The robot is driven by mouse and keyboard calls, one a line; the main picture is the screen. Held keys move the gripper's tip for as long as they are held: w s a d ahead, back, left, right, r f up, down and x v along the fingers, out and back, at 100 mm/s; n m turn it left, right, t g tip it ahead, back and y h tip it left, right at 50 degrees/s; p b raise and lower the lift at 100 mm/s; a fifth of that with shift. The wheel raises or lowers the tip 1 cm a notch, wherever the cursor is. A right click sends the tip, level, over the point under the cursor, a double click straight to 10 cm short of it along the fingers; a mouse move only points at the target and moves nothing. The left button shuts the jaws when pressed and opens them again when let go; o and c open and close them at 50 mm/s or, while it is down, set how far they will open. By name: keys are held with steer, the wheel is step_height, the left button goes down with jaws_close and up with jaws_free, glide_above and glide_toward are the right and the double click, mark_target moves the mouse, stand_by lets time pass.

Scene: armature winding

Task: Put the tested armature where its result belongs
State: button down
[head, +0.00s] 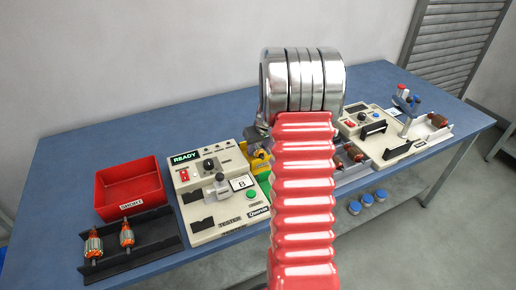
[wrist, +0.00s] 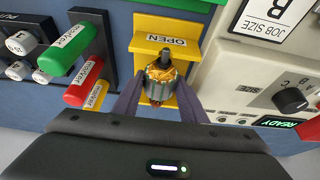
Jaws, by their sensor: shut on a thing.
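My gripper (wrist: 158,98) is shut on an armature (wrist: 160,76) with a dark shaft end, orange windings and a grey slotted core. The armature is over the yellow holder (wrist: 145,24) labelled OPEN in the wrist view; I cannot tell whether it touches it. In the head view my arm hides the gripper and the held armature, and part of a yellow piece (head: 256,158) shows beside it. The tester (head: 210,225) has a display reading READY. A red bin (head: 130,205) labelled SHORT stands to its left and looks empty.
Two armatures (head: 127,235) rest in a black rack (head: 160,234) at the front left. A second machine (head: 390,150) and a white tray (head: 435,130) stand at the right.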

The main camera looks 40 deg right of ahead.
steer(key=c, duration=1)
jaws_free()
steer(key=shift+r, duration=0.1)
steer(key=v, duration=1.3)
steer(key=shift+s+r, duration=0.2)
steer(key=shift+a+m, duration=0.1)
steer(key=shift+m, duration=0.2)
